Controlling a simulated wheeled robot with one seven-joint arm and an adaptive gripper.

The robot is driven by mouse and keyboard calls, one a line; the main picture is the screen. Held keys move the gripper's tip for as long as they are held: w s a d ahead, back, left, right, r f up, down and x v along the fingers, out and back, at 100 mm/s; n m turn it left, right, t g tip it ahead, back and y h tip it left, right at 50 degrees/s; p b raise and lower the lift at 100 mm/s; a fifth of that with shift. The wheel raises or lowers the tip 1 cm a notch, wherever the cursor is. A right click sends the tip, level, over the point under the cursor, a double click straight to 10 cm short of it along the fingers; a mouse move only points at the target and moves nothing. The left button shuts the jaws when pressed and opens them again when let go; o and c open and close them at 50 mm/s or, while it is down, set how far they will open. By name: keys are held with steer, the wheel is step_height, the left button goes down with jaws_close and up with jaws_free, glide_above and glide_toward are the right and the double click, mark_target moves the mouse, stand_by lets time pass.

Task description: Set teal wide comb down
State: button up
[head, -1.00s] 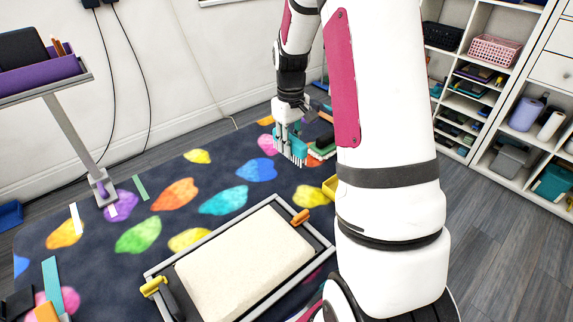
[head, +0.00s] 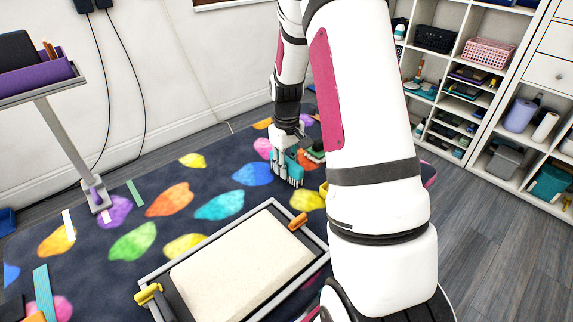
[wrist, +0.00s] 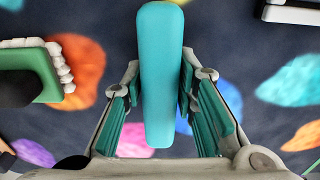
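The teal wide comb (wrist: 161,75) stands out long and narrow in the middle of the wrist view, between the teal-padded fingers of my gripper (wrist: 160,88). The fingers are close in on both its sides and appear to hold it. In the head view, my gripper (head: 284,158) points down over the far right part of the patterned mat, with the comb (head: 293,172) teeth down. I cannot tell if the teeth touch the mat. My arm hides part of the area to the right.
A green brush with white bristles (wrist: 36,75) lies left of the comb in the wrist view. A framed cream pad (head: 240,268) lies nearer on the dark mat (head: 165,232). Shelves (head: 470,50) stand at right, and a stand with a purple tray (head: 38,78) at left.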

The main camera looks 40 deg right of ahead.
mark_target(287, 159)
steer(key=shift+o, duration=0.7)
step_height(287, 159, up, 12)
steer(key=shift+r+p, duration=0.1)
steer(key=shift+p, duration=0.7)
steer(key=s+a+r+t, duration=0.1)
steer(key=s+a+r, duration=1.1)
steer(key=a, duration=0.2)
steer(key=s+a, duration=0.4)
steer(key=s, duration=0.4)
steer(key=s+a+t, duration=0.1)
steer(key=s+a, duration=0.3)
steer(key=s, duration=0.5)
